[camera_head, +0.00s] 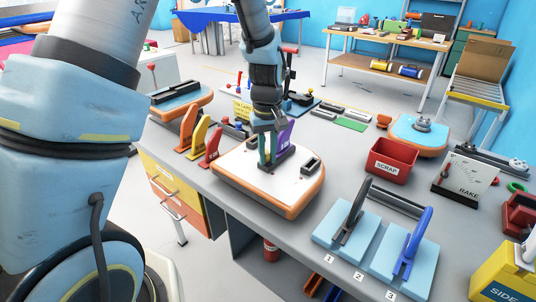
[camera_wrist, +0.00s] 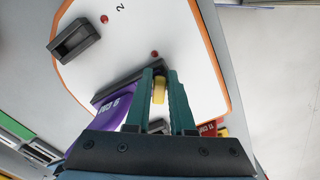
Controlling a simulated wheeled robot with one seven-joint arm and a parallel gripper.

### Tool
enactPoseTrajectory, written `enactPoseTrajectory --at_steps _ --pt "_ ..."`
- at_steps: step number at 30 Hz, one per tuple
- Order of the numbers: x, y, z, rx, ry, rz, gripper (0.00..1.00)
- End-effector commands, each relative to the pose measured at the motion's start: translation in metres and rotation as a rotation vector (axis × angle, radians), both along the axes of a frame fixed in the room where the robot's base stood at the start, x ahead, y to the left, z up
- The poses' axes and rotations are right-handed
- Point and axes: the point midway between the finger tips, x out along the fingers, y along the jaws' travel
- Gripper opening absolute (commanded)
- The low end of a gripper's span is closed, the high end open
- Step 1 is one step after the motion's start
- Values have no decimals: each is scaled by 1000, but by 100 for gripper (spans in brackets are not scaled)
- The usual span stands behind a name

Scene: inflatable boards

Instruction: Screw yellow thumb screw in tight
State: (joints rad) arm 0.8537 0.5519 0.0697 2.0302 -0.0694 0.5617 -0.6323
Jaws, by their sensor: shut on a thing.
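The yellow thumb screw (camera_wrist: 159,92) shows between the teal fingers of my gripper (camera_wrist: 160,76) in the wrist view. My gripper is shut on it. The screw sits at a dark fin box (camera_wrist: 135,78) on a white board with an orange edge. A purple fin (camera_wrist: 112,110) stands in this box, beside the fingers. In the head view my gripper (camera_head: 268,158) points down at the white board (camera_head: 244,177), with the purple fin (camera_head: 286,136) just behind it. The fingers hide the screw there, and its thread and depth cannot be seen.
A second, empty dark box (camera_head: 311,165) is on the board's right side. Orange and red fins (camera_head: 200,136) stand to the left. A red scrap bin (camera_head: 390,160) and blue plates with handles (camera_head: 346,232) are to the right. The bench between is clear.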

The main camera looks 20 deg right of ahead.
Motion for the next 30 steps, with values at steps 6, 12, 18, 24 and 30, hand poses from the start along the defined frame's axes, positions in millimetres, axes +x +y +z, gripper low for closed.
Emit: enactPoseTrajectory --at_steps 6,12,18,24,30 --pt "1 2 0 0 1 -128 0" --pt "1 4 0 0 1 -296 0" --pt "1 4 0 1 0 -299 0" --pt "3 6 1 0 1 -441 0" --pt "3 7 0 1 0 -599 0"
